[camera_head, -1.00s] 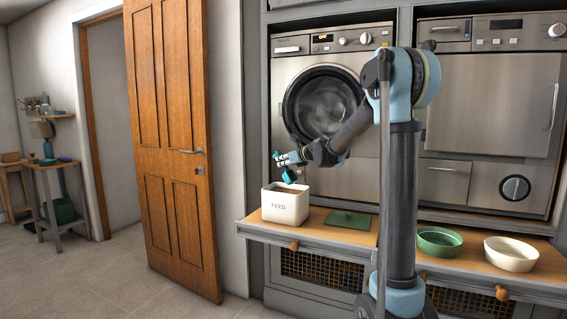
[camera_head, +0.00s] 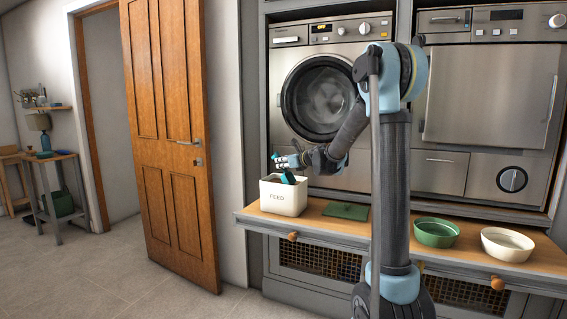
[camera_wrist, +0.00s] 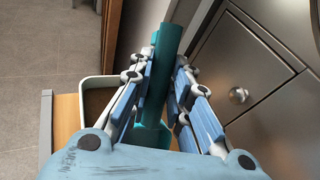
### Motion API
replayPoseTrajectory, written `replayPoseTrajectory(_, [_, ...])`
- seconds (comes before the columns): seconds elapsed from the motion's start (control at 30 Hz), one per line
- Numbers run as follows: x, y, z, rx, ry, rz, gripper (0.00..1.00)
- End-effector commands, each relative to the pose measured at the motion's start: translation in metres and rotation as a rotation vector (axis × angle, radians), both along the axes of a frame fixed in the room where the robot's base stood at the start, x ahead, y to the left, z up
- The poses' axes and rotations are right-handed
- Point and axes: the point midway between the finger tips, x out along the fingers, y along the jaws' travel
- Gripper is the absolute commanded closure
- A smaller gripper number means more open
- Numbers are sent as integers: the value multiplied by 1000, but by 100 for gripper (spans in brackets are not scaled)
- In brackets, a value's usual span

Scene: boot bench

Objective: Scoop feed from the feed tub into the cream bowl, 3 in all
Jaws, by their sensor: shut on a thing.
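The feed tub (camera_head: 284,198) is a cream box marked FEED on the left part of the bench. Its rim (camera_wrist: 95,84) and brown feed show partly in the wrist view, behind my gripper. My gripper (camera_head: 280,162) is above the tub, shut on a teal scoop (camera_head: 288,177). The scoop's handle (camera_wrist: 166,48) stands between the fingers in the wrist view. The scoop's lower part is at the tub's opening; whether it touches feed or carries any is hidden. The cream bowl (camera_head: 507,245) stands at the right of the bench; its inside looks empty.
A green bowl (camera_head: 436,233) stands left of the cream bowl. A flat green lid (camera_head: 346,210) lies right of the tub. Steel appliances (camera_head: 486,120) stand behind the wooden bench (camera_head: 470,252). A wooden door (camera_head: 168,150) is at the left.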

Motion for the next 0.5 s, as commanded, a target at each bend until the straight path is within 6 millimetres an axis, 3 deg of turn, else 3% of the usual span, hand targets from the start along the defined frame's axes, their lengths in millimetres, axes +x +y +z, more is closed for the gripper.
replayPoseTrajectory(0.5, [0, -1, -30, 0, 0, -1, 100])
